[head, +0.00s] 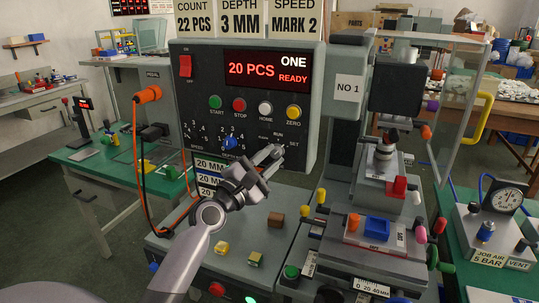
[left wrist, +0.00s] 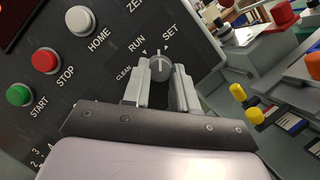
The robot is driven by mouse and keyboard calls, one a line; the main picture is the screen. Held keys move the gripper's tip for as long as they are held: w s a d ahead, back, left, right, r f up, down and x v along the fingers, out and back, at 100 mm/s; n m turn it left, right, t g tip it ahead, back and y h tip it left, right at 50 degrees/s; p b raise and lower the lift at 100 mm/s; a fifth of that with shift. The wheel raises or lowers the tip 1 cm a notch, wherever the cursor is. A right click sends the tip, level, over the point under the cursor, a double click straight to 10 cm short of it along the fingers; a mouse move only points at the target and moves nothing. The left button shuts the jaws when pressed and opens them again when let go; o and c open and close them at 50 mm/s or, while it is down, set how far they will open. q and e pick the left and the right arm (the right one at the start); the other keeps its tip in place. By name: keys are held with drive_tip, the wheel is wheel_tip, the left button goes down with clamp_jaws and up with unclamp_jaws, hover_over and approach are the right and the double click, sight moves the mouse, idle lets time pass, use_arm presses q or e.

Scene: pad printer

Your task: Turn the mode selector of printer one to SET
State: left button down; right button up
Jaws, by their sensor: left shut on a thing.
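The mode selector (left wrist: 159,68) of printer one is a small grey round knob with a white pointer line. In the left wrist view its labels CLEAN, RUN and SET stand around it. The pointer line points up between RUN and SET; I cannot tell exactly which mark it meets. My left gripper (head: 271,156) is at the lower right of the control panel (head: 215,62), shut on the knob. In the left wrist view its fingers (left wrist: 159,88) stand on both sides of the knob. In the head view the gripper hides the knob. My right gripper is not in view.
START, STOP, HOME and ZERO buttons sit above, with the ZERO button (head: 293,112) close by. A blue depth knob (head: 229,143) is left of the gripper. The display (head: 266,69) reads 20 PCS READY. The printer's slide unit (head: 385,200) stands to the right.

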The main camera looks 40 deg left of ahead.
use_arm(q)
drive_tip(key=shift+a+r+m+g+h+p, duration=0.15)
drive_tip(key=shift+m+g+h+p, duration=0.2)
drive_tip(key=shift+m+p, duration=0.55)
drive_tip(key=shift+d+r+m+g+h+p, duration=0.1)
drive_tip(key=shift+m+g+h+p, duration=0.25)
drive_tip(key=shift+m, duration=0.95)
drive_tip(key=c, duration=0.9)
unclamp_jaws()
drive_tip(key=shift+f, duration=0.1)
drive_tip(key=shift+s+a+f+b, duration=0.15)
drive_tip(key=shift+s+a+b, duration=0.05)
drive_tip(key=shift+s, duration=0.95)
drive_tip(key=shift+s+a+f+b, duration=0.1)
drive_tip(key=shift+s+a+b, duration=0.1)
drive_tip(key=shift+s, duration=1)
drive_tip(key=shift+s+a+f+b, duration=0.15)
drive_tip(key=shift+s+b, duration=0.05)
drive_tip(key=shift+s, duration=0.95)
